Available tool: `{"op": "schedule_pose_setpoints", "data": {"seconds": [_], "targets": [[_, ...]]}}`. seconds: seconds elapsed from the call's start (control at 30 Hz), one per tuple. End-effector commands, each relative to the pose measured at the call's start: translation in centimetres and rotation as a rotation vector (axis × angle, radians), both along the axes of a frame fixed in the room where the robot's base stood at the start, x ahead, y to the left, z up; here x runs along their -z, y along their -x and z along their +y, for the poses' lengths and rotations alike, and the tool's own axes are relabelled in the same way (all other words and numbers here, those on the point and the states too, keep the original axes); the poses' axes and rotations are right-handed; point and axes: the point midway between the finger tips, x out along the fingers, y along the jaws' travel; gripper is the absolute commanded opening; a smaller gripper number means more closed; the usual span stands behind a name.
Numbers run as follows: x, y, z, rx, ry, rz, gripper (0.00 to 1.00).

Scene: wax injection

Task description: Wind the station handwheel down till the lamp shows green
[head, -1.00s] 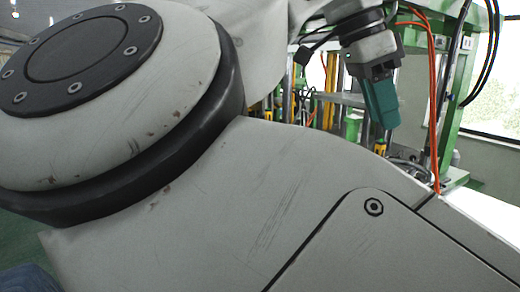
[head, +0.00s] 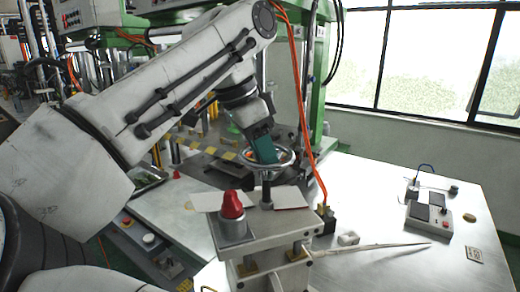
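The handwheel (head: 287,161) is a metal ring on a dark upright post (head: 267,190) above the station's grey block (head: 270,232). My gripper (head: 265,158), with teal fingers, points down at the wheel's left and inner part and covers some of it. I cannot tell whether the fingers touch the rim or are shut on it. A red dome (head: 232,205) sits on a grey cylinder at the block's left; I cannot tell if it is the lamp. No green light shows.
Pale plates (head: 290,197) lie beside the post. A control box (head: 428,218) stands on the metal table (head: 375,180) at right. A thin pale rod (head: 385,246) lies before it. An orange hose (head: 305,120) hangs behind the wheel. Green press frames stand behind.

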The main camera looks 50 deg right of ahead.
Motion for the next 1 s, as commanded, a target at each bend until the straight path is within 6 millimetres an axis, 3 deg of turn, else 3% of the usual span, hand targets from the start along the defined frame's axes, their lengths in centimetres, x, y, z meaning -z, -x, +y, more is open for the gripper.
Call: {"op": "schedule_pose_setpoints", "data": {"seconds": [0.07,0.47,0.77,1.0], "targets": [[-0.01,0.00,0.00,0.000,0.000,0.000,0.38],[-0.05,-0.02,0.01,0.000,0.001,-0.001,0.00],[-0.06,-0.06,-0.01,0.027,0.000,-0.002,0.00],[-0.09,-0.16,-0.08,0.144,0.000,-0.002,0.00]]}}
